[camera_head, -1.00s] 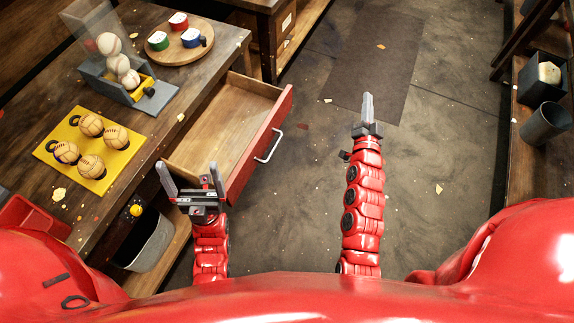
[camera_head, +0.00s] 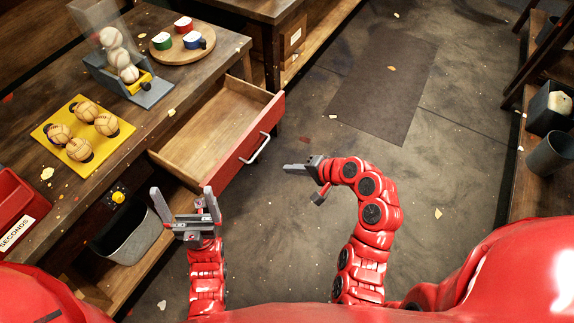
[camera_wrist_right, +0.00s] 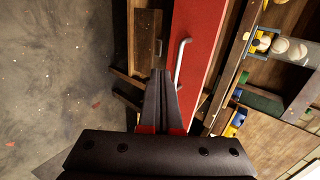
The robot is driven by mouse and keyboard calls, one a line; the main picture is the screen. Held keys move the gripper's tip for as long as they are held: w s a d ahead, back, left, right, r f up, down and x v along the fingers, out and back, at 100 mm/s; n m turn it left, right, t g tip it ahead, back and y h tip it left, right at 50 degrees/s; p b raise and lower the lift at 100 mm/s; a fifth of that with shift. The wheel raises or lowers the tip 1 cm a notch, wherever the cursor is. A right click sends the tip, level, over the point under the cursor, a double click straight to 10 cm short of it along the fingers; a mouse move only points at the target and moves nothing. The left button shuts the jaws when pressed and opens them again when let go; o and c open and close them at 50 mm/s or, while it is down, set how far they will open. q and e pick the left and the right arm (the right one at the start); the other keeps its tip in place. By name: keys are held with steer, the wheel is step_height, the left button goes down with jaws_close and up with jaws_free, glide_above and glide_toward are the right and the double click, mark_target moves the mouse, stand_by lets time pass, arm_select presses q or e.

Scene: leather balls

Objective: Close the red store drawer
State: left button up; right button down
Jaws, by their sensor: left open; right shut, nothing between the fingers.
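The red store drawer (camera_head: 243,150) is pulled out from the workbench, its wooden inside empty and its red front facing right. A pale bar handle (camera_head: 256,149) is on that front. My right gripper (camera_head: 287,167) is shut and empty, to the right of the drawer front, pointing left towards it and apart from it in the head view. In the right wrist view, its fingertips (camera_wrist_right: 160,74) overlap the view near the red front (camera_wrist_right: 203,35) and handle (camera_wrist_right: 180,62); the exact gap cannot be told. My left gripper (camera_head: 181,194) is open and empty, in front of the drawer's near side.
On the workbench are a yellow board (camera_head: 52,138) with several brown balls, a ball dispenser (camera_head: 151,94), and a round wooden board (camera_head: 166,53) with cups. A grey bin (camera_head: 133,238) stands below. Open floor with a dark mat (camera_head: 380,85) lies right.

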steer(key=w+a+f+p, duration=0.3)
steer(key=w+a, duration=0.3)
steer(key=a, duration=0.2)
steer(key=shift+f, duration=0.45)
steer(key=shift+a, duration=0.15)
steer(key=b, duration=0.3)
glide_toward(205, 137)
steer(key=w+a+b, duration=0.1)
steer(key=b, duration=0.1)
steer(key=w+a+f+b, duration=0.1)
steer(key=a+b, duration=0.1)
steer(key=b, duration=0.1)
steer(key=w+a+f+b, duration=0.1)
steer(key=a+b, duration=0.1)
steer(key=b, duration=0.1)
steer(key=shift+w, duration=0.25)
steer(key=shift+w+a+r+b, duration=0.1)
steer(key=shift+w+a+b, duration=0.3)
steer(key=shift+a+b, duration=0.5)
steer(key=shift+d+r, duration=0.15)
steer(key=shift+r, duration=0.05)
